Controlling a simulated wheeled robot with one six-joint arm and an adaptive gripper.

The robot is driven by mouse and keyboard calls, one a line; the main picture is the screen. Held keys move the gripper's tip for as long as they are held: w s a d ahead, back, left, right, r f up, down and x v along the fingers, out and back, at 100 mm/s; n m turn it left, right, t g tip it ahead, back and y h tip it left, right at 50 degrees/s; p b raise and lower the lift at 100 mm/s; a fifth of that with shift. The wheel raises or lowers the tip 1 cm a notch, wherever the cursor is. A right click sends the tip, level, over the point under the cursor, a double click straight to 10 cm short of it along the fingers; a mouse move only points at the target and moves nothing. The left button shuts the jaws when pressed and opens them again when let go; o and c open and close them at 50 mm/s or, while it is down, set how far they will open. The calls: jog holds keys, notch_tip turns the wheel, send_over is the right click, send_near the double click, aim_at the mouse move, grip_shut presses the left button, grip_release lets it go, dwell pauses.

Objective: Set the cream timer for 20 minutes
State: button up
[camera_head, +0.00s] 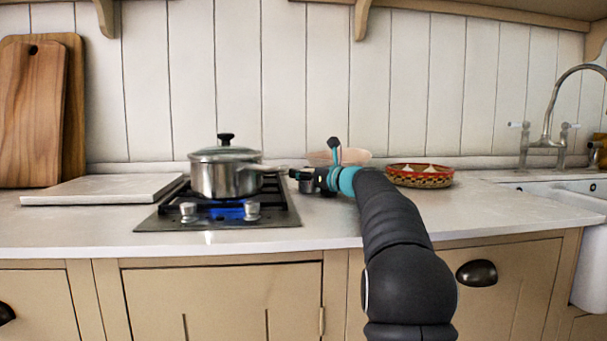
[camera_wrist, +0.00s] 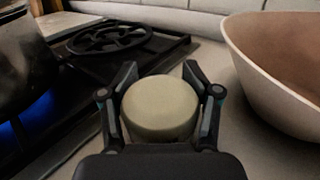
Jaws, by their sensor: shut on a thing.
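The cream timer (camera_wrist: 160,103) is a short, round, pale cylinder standing on the counter in the wrist view. Its flat top faces the camera, and I see no marks or numbers on it. My gripper (camera_wrist: 160,72) is shut on it, with one finger on each side. In the head view my gripper (camera_head: 306,181) is just right of the stove, low over the counter. The timer cannot be made out there behind the gripper.
A lidded steel pot (camera_head: 226,172) stands on the gas hob (camera_head: 170,222), over a blue flame. A wide bowl (camera_wrist: 262,60) is close on the right of the gripper. A patterned basket (camera_head: 420,176) stands farther right, before the sink (camera_head: 577,198).

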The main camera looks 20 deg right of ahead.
jog(key=shift+d, duration=0.15)
jog(key=shift+c, duration=0.2)
jog(key=shift+m+h, duration=0.4)
jog(key=shift+h, duration=0.2)
jog(key=shift+t+h+b, duration=0.3)
jog(key=shift+b, duration=0.05)
jog(key=m+h, duration=0.2)
jog(key=m+h+b, duration=0.1)
jog(key=h, duration=0.2)
jog(key=shift+d+m+t, duration=0.2)
jog(key=shift+m+t, duration=0.1)
jog(key=shift+m, duration=0.1)
jog(key=shift+d+m+h+b, duration=0.2)
jog(key=shift+m+h, duration=0.35)
jog(key=shift+h, duration=0.35)
jog(key=shift+d+m+h+b, duration=0.2)
jog(key=shift+m+h, duration=0.35)
jog(key=shift+h, duration=0.35)
jog(key=shift+d+m+g+h, duration=0.2)
jog(key=shift+m+g+h, duration=0.65)
jog(key=shift+h, duration=0.65)
jog(key=o, duration=1)
jog(key=shift+o, duration=0.2)
jog(key=shift+s, duration=0.1)
